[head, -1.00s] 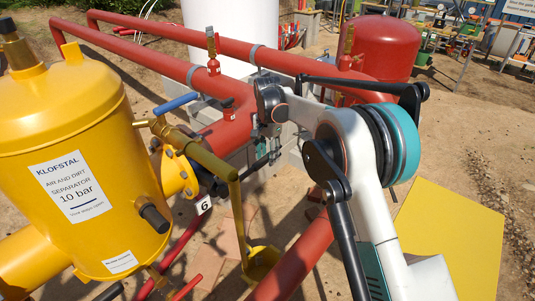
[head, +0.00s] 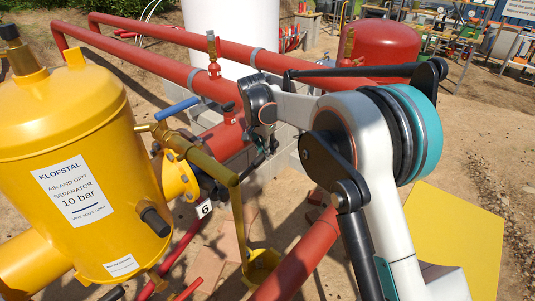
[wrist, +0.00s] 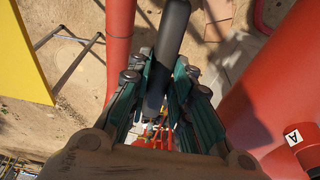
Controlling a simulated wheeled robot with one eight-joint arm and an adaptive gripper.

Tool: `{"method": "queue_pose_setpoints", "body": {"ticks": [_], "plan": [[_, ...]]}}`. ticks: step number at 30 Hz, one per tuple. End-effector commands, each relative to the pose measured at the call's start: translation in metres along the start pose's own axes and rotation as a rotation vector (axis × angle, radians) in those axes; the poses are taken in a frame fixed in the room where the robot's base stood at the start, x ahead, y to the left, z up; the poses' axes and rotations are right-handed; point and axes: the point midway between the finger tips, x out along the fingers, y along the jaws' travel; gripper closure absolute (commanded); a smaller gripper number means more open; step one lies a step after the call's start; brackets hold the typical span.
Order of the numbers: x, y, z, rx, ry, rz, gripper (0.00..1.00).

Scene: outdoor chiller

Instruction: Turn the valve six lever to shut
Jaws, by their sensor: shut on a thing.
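The number 6 tag (head: 204,209) hangs beside the flange and black valve body at the right of the yellow separator. A dark lever (head: 243,174) runs from there toward my gripper (head: 263,153), which is small and partly hidden in the head view. In the wrist view, the black lever bar (wrist: 172,45) enters between the green-sided fingers of my gripper (wrist: 163,85), which is shut on it. The bar's far end and the valve stem are unclear there. I cannot tell the lever's exact angle to the pipe.
The yellow separator (head: 60,130) fills the left. A brass pipe (head: 205,162) and a blue lever (head: 178,108) are close to the valve. Red pipes (head: 300,255) pass below and behind my arm. A red tank (head: 388,40) stands behind.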

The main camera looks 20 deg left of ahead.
Motion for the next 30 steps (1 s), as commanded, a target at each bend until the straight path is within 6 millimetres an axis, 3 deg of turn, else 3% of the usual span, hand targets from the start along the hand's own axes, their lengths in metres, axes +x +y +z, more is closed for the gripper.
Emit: {"method": "queue_pose_setpoints", "body": {"ticks": [3, 12, 30], "plan": [[-0.020, -0.001, 0.004, -0.004, 0.084, -0.001, 1.00], [-0.052, -0.001, 0.013, -0.003, 0.248, -0.002, 1.00], [-0.064, 0.000, 0.018, 0.000, 0.313, -0.001, 1.00]]}}
